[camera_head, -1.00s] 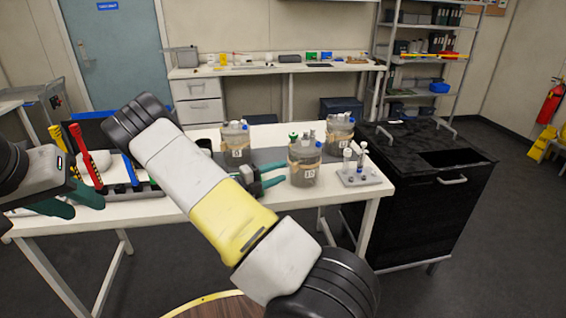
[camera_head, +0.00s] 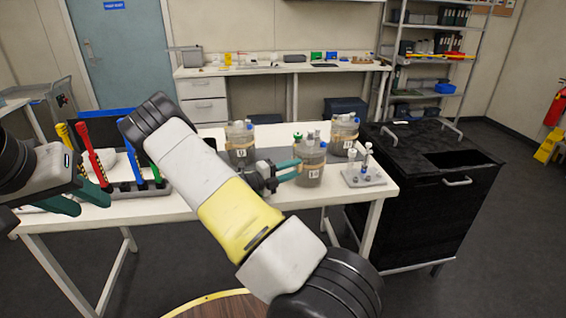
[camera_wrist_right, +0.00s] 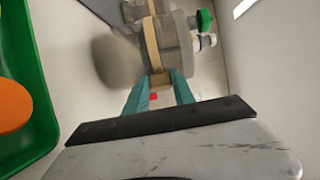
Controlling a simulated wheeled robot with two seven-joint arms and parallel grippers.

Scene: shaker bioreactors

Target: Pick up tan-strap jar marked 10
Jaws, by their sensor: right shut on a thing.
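The tan-strap jar (camera_head: 311,153) is a clear grey vessel with a green cap, standing upright on the white table. Its label is low on the front and hard to read now. My right gripper (camera_head: 298,170) reaches it from the left, its teal fingers shut at the jar's strap. In the right wrist view, the tan strap (camera_wrist_right: 152,45) runs to between the two fingertips (camera_wrist_right: 159,82), with the green cap at the right. My left gripper (camera_head: 92,205) is open and empty at the table's left end.
Similar strapped jars stand behind left (camera_head: 240,132) and behind right (camera_head: 343,130). A small rack with vials (camera_head: 364,178) is close on the right. A black cabinet (camera_head: 430,190) stands beyond the table.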

